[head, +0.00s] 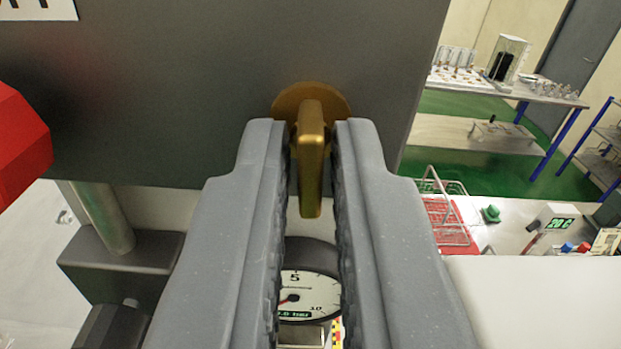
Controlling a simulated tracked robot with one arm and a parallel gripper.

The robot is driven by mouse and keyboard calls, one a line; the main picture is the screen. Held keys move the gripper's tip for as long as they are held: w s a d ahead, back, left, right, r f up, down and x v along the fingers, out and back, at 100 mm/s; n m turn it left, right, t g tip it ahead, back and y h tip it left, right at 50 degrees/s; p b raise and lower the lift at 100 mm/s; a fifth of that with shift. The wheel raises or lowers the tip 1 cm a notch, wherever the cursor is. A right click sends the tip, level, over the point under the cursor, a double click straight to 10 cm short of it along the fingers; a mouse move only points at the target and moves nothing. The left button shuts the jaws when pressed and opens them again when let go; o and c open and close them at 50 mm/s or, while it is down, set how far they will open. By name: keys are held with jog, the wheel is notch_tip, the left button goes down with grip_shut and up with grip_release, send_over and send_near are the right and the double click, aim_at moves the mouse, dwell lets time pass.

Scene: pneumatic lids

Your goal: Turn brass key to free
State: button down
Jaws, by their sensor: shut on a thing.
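The brass key (311,150) sits on a round brass disc (285,102) on the face of a dark grey panel (180,90). Its flat bow hangs upright, pointing down. My gripper (311,160) is shut on the key, with one grey finger on each side of it. The fingers hide part of the disc's lower edge.
A red knob (18,145) juts out at the left. Below is a gauge (308,293) with its needle low, partly hidden by my fingers. A metal post (103,217) stands at lower left. A bench with a red wire basket (447,218) is at right.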

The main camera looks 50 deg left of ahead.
jog(key=shift+w+d+r+n, duration=0.1)
jog(key=shift+d+n, duration=0.05)
jog(key=shift+n, duration=0.45)
dwell(0.3)
jog(key=shift+n, duration=1)
jog(key=n+p, duration=0.2)
jog(key=n, duration=0.2)
jog(key=shift+n+p, duration=0.4)
